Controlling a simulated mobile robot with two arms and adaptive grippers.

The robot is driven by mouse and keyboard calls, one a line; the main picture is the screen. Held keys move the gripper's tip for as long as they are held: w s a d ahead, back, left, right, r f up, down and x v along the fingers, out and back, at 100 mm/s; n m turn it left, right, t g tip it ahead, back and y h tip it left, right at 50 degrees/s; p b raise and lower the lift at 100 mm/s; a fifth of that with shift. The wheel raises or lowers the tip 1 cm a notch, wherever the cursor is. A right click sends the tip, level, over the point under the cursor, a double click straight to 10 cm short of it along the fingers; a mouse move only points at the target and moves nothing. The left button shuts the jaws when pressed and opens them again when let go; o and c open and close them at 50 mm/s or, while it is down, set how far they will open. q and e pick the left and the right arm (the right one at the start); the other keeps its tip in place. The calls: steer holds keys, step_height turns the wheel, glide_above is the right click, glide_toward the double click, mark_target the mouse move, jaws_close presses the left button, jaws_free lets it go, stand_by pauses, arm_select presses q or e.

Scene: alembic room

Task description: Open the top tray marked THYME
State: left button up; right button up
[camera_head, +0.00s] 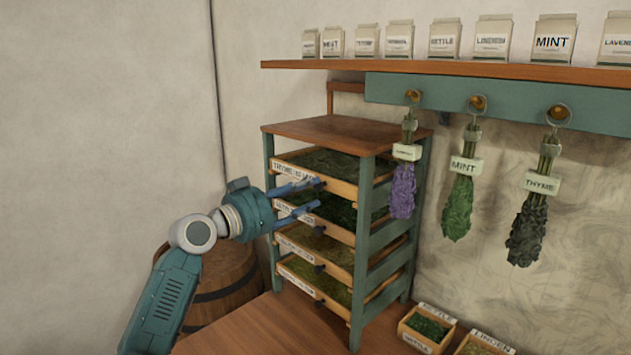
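A wooden rack (365,240) with teal posts holds several stacked drying trays. The top tray (343,188) has a light wooden front with a label reading THYME and dark green herbs inside. It sits within the rack, level with the trays below. My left gripper (318,193) reaches in from the left, at the front of the top and second trays. Its two blue fingers are apart, one above the other, with a visible gap. The top tray's knob is not clearly visible near the fingertips. I cannot tell if the fingers touch the tray. My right gripper is not in view.
Lower trays (332,247) have dark knobs. A barrel (228,280) stands behind my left arm. Herb bunches hang right of the rack, including one marked THYME (528,225). Small labelled boxes (427,328) sit on the wooden tabletop (260,335). A shelf (450,67) holds several packets.

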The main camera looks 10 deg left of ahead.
mark_target(316, 187)
arm_select(q)
steer(key=shift+p+x, duration=0.5)
steer(key=shift+x, duration=1.05)
steer(key=shift+w, duration=0.1)
steer(key=shift+r, duration=0.1)
jaws_close()
